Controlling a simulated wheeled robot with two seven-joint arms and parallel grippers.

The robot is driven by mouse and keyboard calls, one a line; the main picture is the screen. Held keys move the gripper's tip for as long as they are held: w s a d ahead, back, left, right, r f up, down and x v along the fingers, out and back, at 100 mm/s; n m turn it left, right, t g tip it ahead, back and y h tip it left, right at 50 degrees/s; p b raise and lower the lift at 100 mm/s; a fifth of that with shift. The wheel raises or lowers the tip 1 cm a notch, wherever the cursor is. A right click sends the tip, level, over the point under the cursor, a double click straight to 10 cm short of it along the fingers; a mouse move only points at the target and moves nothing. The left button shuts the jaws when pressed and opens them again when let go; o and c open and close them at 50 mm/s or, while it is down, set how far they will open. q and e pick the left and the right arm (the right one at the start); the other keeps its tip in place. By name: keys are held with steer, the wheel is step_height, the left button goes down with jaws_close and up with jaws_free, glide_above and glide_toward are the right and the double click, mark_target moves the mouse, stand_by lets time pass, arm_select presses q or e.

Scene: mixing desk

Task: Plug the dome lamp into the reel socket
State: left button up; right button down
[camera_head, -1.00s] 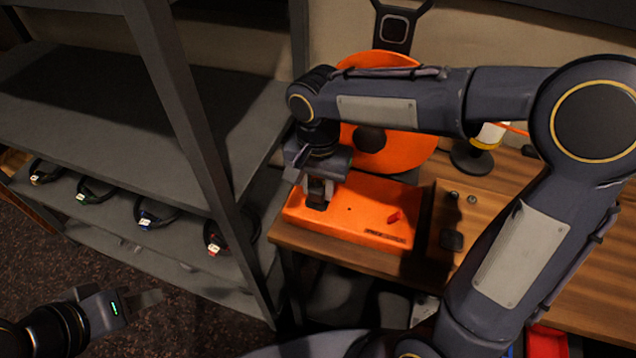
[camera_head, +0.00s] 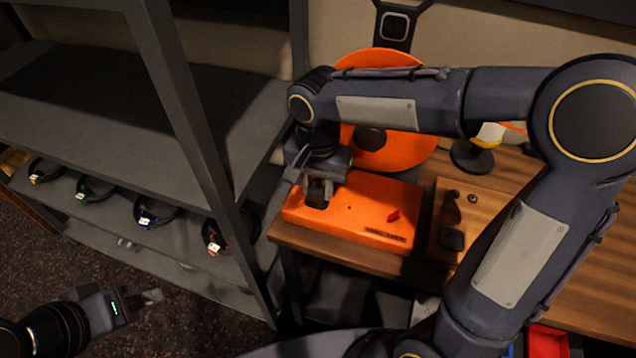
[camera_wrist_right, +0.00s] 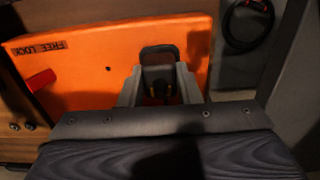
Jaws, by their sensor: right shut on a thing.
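The orange reel has an upright disc (camera_head: 400,150) and a flat orange base (camera_head: 365,215) on the desk. My right gripper (camera_head: 317,192) is over the base's left end, pointing down. It is shut on a dark plug-like block (camera_wrist_right: 158,66), seen between the fingers in the right wrist view. The block is at the base; I cannot tell whether it is seated in a socket. A small lamp (camera_head: 475,155) with a dark round foot and yellow and white head stands right of the disc, partly behind my arm. My left gripper (camera_head: 152,297) is low at left, away from the desk; its jaw opening is unclear.
A grey shelf rack (camera_head: 120,115) stands left of the desk, its post close to my right gripper. A wooden board (camera_head: 445,215) with knobs is right of the base. A red lever (camera_head: 393,216) rises from the base.

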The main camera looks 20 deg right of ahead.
steer(key=shift+f, duration=0.4)
steer(key=c, duration=1)
jaws_free()
steer(key=shift+o, duration=0.2)
steer(key=shift+r, duration=0.15)
step_height(320, 180, up, 8)
steer(key=shift+f, duration=0.2)
steer(key=s+d+f+n+t+y+p, duration=0.1)
steer(key=s+d, duration=0.3)
steer(key=s, duration=0.4)
steer(key=s+d+f+n+t+y+p, duration=0.1)
steer(key=s+d+n+t, duration=0.3)
steer(key=s, duration=0.4)
steer(key=shift+d+f+t+y, duration=0.25)
steer(key=shift+d+y, duration=0.35)
steer(key=shift+y, duration=0.3)
